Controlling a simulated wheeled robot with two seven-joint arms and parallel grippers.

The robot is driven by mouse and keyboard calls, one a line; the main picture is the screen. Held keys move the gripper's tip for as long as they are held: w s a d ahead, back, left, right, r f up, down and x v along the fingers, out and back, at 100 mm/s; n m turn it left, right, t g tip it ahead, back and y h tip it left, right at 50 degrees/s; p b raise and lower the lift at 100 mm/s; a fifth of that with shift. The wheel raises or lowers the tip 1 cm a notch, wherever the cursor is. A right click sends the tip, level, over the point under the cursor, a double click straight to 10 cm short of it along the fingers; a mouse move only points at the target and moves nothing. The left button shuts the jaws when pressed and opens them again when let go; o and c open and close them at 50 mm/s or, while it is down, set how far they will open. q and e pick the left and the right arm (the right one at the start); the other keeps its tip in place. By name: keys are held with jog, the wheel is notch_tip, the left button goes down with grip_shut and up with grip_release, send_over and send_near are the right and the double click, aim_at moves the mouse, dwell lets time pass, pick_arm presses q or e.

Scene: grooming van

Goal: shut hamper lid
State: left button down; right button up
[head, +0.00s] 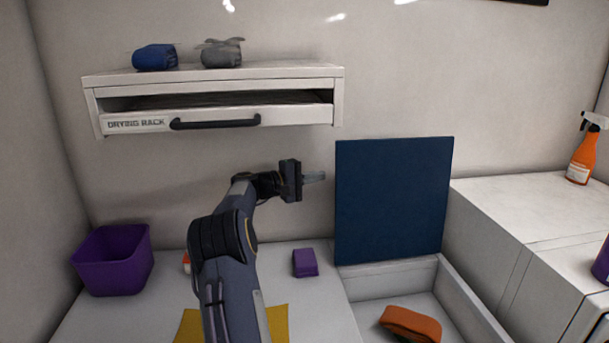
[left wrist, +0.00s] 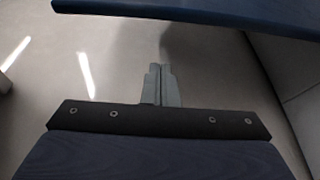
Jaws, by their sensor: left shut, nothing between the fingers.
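The hamper lid (head: 393,200) is a dark blue panel standing upright, open, at the back of the white hamper (head: 463,297). An orange folded cloth (head: 411,323) lies inside the hamper. My left gripper (head: 316,177) is shut and empty, just left of the lid's left edge, with a small gap in the picture; I cannot tell its depth against the lid. In the left wrist view the shut fingers (left wrist: 161,85) point at the pale wall, and the blue lid edge (left wrist: 190,14) crosses the top. My right gripper is not in view.
A purple bin (head: 113,260), a purple block (head: 305,263) and a yellow cloth (head: 279,322) are on the white counter to the left. A drying rack (head: 338,99) hangs above. A white cabinet (head: 520,205) with an orange spray bottle (head: 582,152) stands right.

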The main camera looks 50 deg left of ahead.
pick_arm(q)
jog(key=shift+w+d+r+p, duration=0.1)
jog(key=shift+w+d+p, duration=0.15)
jog(key=shift+d, duration=0.4)
jog(key=shift+w+d+r+p, duration=0.1)
jog(key=shift+w+d+p, duration=0.1)
jog(key=shift+d, duration=0.5)
jog(key=shift+w+d+p, duration=0.2)
jog(key=shift+w+d, duration=0.05)
jog(key=shift+d, duration=0.4)
